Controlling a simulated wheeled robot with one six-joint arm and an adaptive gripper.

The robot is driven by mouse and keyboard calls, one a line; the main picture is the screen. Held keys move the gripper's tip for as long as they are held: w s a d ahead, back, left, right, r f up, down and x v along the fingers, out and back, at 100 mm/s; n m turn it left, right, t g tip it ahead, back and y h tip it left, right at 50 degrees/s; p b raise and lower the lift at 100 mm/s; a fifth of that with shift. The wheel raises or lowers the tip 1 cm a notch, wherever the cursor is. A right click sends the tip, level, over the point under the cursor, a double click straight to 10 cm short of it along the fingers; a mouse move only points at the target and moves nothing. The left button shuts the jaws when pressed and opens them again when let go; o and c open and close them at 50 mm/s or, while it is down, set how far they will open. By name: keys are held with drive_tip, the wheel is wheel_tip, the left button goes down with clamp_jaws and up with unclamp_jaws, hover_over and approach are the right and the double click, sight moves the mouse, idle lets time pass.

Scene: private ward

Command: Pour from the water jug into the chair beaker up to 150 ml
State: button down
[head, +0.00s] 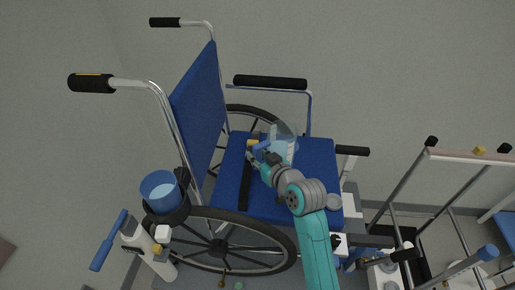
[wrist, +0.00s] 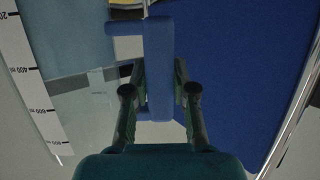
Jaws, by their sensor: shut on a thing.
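My gripper (head: 260,157) is over the blue wheelchair seat, shut on the blue handle of the water jug (head: 284,148). The jug is clear with pale blue water in it, partly hidden behind my gripper. In the wrist view the jug's blue handle (wrist: 158,75) is between my fingers (wrist: 160,92), and the jug's white ml scale shows at the left. The chair beaker (head: 160,190) is blue and sits in a dark ring holder by the wheelchair's near wheel, left of my gripper and well apart from it. A pale blue surface shows inside it; its level cannot be read.
The wheelchair (head: 199,105) has a tall backrest and push handles between the jug and the beaker side. A blue-handled white fixture (head: 142,240) stands below the beaker. A walker-like metal frame (head: 440,200) is at the right. The air above the seat is open.

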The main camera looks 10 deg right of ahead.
drive_tip(key=shift+w+d+f, duration=0.15)
drive_tip(key=shift+w+f, duration=0.1)
drive_tip(key=shift+f, duration=2.65)
drive_tip(key=shift+s+f, duration=0.1)
drive_tip(key=shift+f, duration=0.5)
drive_tip(key=c, duration=0.9)
unclamp_jaws()
drive_tip(key=shift+o, duration=0.2)
drive_tip(key=shift+f, duration=0.1)
drive_tip(key=shift+s, duration=0.15)
drive_tip(key=v, duration=0.8)
drive_tip(key=shift+s+r, duration=0.25)
drive_tip(key=shift+s, duration=0.1)
